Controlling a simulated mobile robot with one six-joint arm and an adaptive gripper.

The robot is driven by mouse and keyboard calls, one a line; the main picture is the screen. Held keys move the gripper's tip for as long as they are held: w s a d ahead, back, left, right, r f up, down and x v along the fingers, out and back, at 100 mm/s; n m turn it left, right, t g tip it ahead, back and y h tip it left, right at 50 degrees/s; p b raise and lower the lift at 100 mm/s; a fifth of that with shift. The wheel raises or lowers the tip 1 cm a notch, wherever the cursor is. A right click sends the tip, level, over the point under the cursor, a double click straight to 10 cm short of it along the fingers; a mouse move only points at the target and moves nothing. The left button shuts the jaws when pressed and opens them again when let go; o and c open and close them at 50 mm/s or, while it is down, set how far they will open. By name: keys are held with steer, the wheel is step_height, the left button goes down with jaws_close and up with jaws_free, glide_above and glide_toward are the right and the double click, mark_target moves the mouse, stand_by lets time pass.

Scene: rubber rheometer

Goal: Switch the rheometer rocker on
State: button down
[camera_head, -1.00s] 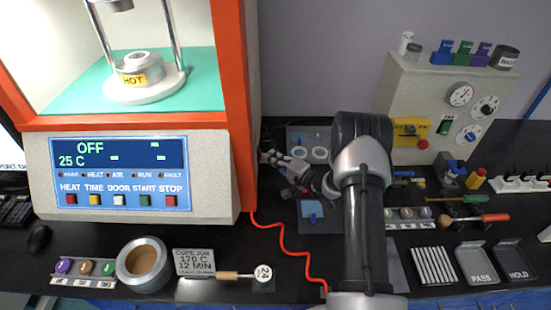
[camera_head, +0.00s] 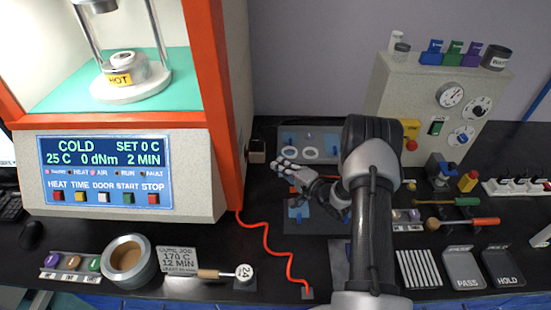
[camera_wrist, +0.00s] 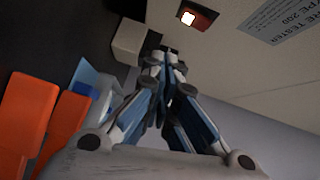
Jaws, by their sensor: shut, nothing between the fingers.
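The rheometer (camera_head: 120,170) stands at the left, with a white and orange body. Its display (camera_head: 104,152) is lit and reads COLD, SET 0 C, 25 C, 0 dNm, 2 MIN. The rocker (camera_wrist: 194,18) shows in the wrist view as a red switch with a bright white spot, on the machine's pale side wall; that side is hidden in the head view. My gripper (camera_head: 280,166) is shut and empty, to the right of the machine. In the wrist view my gripper (camera_wrist: 162,62) points towards the wall, with its tips a little below the rocker and apart from it.
A small beige box (camera_wrist: 130,42) sits by the machine's side near my fingertips. A red cable (camera_head: 268,245) runs along the black bench. A tester panel (camera_head: 425,110) with gauges stands at the right. Orange and blue items (camera_wrist: 25,110) lie left in the wrist view.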

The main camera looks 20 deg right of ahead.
steer(key=s, duration=0.2)
steer(key=s+d, duration=0.1)
steer(key=s+p, duration=0.1)
steer(key=s, duration=0.1)
steer(key=shift+s+d+f, duration=0.2)
steer(key=shift+s+f, duration=0.1)
